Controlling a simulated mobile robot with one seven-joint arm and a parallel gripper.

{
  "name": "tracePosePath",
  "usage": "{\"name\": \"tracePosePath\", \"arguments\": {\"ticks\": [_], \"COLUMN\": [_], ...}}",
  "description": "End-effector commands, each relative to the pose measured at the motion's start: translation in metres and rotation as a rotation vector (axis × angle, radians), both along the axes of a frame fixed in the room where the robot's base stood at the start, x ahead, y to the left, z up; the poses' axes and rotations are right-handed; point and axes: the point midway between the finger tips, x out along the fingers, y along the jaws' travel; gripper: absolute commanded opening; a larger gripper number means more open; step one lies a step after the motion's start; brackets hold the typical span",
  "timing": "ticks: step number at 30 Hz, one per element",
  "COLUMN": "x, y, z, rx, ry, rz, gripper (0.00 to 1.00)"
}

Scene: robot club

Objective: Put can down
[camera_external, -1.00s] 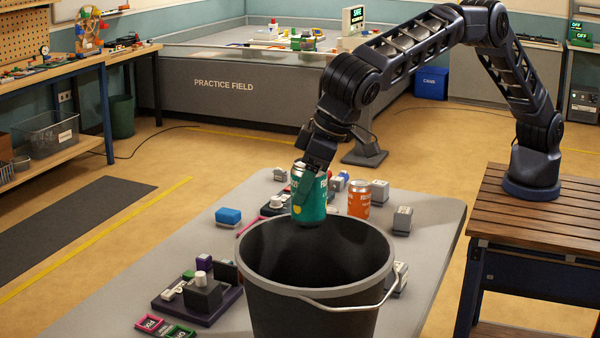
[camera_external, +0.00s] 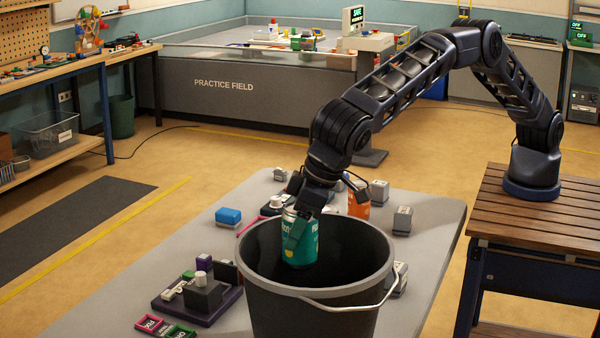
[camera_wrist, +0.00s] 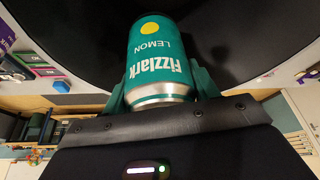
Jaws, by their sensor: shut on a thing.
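A teal can (camera_external: 300,243) with a yellow spot and silver ends is held upright or nearly so in my gripper (camera_external: 304,222). In the wrist view the can (camera_wrist: 162,62) reads "Fizzlark Lemon", with teal fingers on both sides of it. My gripper is shut on the can. The can's lower part is inside the mouth of a large dark bucket (camera_external: 318,291), in front of the bucket's far inner wall. The inside bottom of the bucket is hidden in the external view.
A blue block (camera_external: 228,216), several grey blocks and a dark block assembly (camera_external: 200,298) lie around. The table's left part is fairly clear.

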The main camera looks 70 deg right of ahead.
Motion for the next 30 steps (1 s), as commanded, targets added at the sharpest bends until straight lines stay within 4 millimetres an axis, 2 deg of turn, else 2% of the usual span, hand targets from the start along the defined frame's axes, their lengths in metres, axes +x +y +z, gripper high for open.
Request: {"name": "tracePosePath", "arguments": {"ticks": [12, 18, 30], "x": [0.0, 0.0, 0.0], "y": [-0.001, 0.0, 0.0], "z": [-0.09, -0.127, -0.158], "rx": [-0.003, -0.002, -0.002], "ry": [0.001, 0.001, 0.0], "rz": [0.0, 0.001, 0.001], "gripper": [0.2, 0.2, 0.2]}}
